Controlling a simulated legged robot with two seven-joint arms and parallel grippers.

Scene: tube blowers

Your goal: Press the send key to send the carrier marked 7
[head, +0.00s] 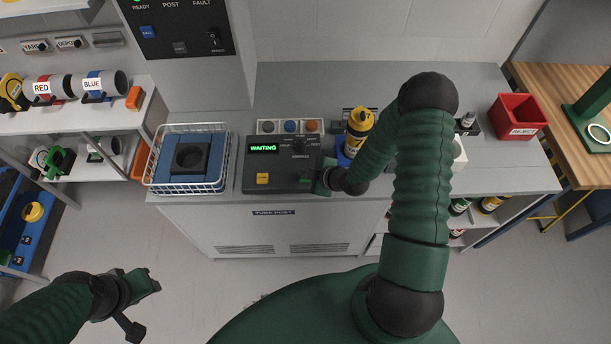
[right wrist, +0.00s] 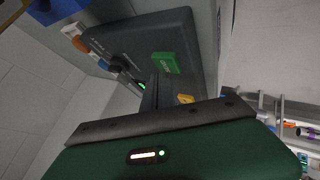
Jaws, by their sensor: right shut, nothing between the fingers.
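The dark console (head: 274,169) stands on the grey counter, and its green display (head: 264,147) reads WAITING. It has a yellow key (head: 263,179) at front left and a green key (head: 306,180) at front right; their lettering is too small to read. My right gripper (head: 320,184) is shut and empty at the console's front right, close to the green key. The right wrist view shows the green key (right wrist: 166,62) beside the finger tips; contact cannot be told. A yellow and black carrier (head: 359,124) stands upright behind my right arm; no number is readable. My left gripper (head: 146,303) is open and empty over the floor.
A wire basket (head: 187,187) with a blue lining and dark square fitting stands left of the console. A red REJECT bin (head: 518,118) is at the right. Shelves with RED and BLUE carriers (head: 100,84) are at the left.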

